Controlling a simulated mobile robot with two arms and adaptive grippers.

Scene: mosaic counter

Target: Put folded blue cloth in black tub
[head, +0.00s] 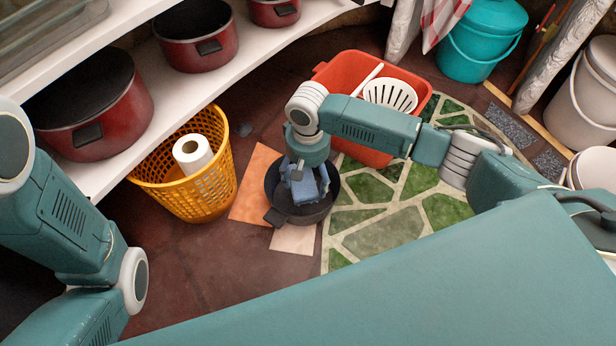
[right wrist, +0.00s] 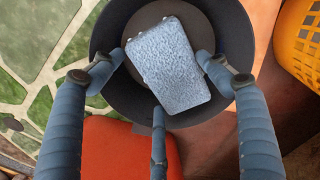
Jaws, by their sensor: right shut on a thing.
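The folded blue cloth (head: 306,193) is in my right gripper (head: 304,178), which points down at the black tub (head: 292,214). In the right wrist view the light blue cloth (right wrist: 168,68) lies between the fingers of the right gripper (right wrist: 164,78), within the outline of the round black tub (right wrist: 232,28). The tub floor shows around the cloth. I cannot tell whether the cloth touches that floor. My left arm shows at the left of the head view, but its gripper is out of view.
A yellow basket (head: 218,178) with a paper roll (head: 193,153) stands left of the tub. A red-orange tub (head: 340,68) holding a white strainer (head: 390,94) is behind it, to the right. An orange tile (head: 256,178) lies beside the tub. Red pots (head: 118,122) stand on a white shelf.

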